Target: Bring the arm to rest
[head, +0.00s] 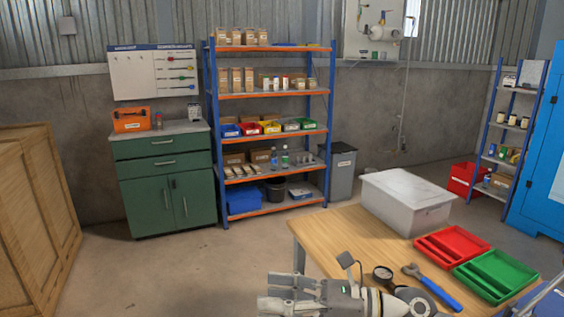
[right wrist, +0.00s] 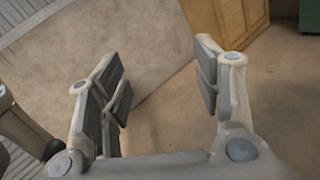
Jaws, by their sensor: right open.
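My right gripper (head: 275,292) is at the bottom middle of the head view, its fingers pointing left, beside the near-left edge of the wooden table (head: 345,237). In the right wrist view, the right gripper (right wrist: 160,85) has its two fingers wide apart. My left gripper does not show.
A wooden crate (head: 45,215) stands left. Floor between is clear.

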